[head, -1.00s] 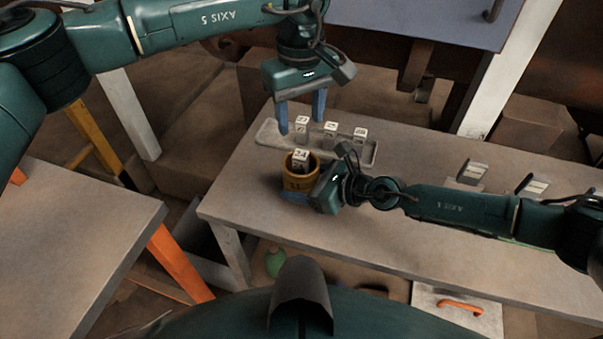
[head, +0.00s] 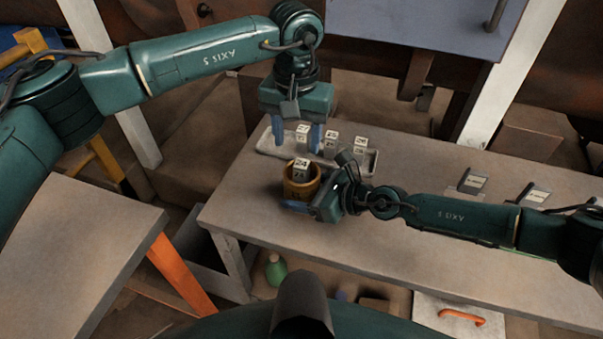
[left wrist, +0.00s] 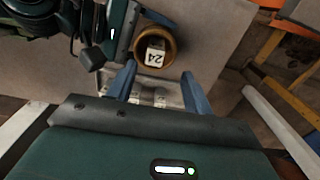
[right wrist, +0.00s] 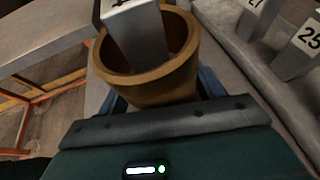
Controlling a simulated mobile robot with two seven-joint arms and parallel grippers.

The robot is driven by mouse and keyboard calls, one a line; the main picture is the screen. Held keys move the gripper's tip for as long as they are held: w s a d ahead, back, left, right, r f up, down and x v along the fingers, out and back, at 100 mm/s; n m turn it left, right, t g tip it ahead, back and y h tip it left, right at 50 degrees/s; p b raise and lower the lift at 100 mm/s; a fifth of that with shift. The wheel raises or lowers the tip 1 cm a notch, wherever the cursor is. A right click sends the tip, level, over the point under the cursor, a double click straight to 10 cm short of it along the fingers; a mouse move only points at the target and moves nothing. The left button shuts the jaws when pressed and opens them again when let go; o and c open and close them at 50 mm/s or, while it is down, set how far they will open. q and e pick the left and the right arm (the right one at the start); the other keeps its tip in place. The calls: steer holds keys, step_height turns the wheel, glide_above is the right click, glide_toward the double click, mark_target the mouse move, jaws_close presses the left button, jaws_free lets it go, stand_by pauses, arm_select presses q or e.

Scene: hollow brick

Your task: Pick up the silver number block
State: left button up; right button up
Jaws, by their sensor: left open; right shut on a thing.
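A silver-grey block (head: 301,167) with a white top marked 24 stands in a brown cup (head: 311,187). It also shows in the left wrist view (left wrist: 155,56) and the right wrist view (right wrist: 138,38). My right gripper (right wrist: 160,98) is shut on the cup, low on its side, at the table's left end. My left gripper (head: 297,146) is open and empty, just behind the cup, with its fingers over the tray's left end near the leftmost tray block (head: 302,134). Two more grey blocks (head: 331,140) (head: 360,145) stand in the tray.
The shallow grey tray (head: 374,163) lies along the table's back edge. Two small dark holders with pale labels (head: 473,181) (head: 534,195) stand on the right. The front of the table (head: 400,240) is clear. Another table (head: 80,230) is at left.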

mark_target(302, 163)
arm_select(q)
steer(key=shift+d+f, duration=0.2)
steer(key=shift+f, duration=1.3)
steer(key=shift+d+f, duration=0.2)
steer(key=shift+f, duration=1.25)
steer(key=shift+c, duration=0.5)
steer(key=c, duration=1)
steer(key=shift+r, duration=0.1)
arm_select(e)
steer(key=o, duration=1.4)
arm_select(q)
step_height(302, 163, up, 10)
